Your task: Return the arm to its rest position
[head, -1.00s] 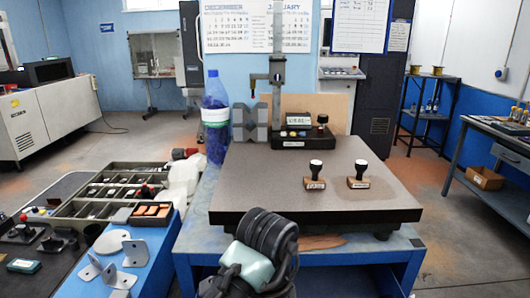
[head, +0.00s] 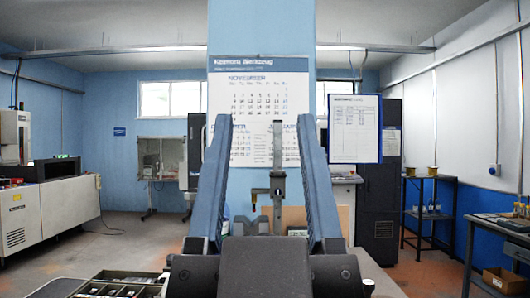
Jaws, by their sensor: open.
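My gripper (head: 263,120) stands large in the middle of the head view, close to the camera. Its two long blue-grey fingers rise from a dark body at the bottom edge and are spread wide apart. It is open, and nothing is held between the fingers. The wall calendar and a height gauge (head: 278,160) show through the gap, well behind it. The gripper body hides most of the bench top, and the two stamps seen earlier are out of sight.
A parts tray (head: 122,277) shows at the bottom left. A dark cabinet (head: 378,205) and a small shelf rack (head: 430,212) stand at the back right. A workbench (head: 497,238) is at the right edge. Open floor lies at left and right.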

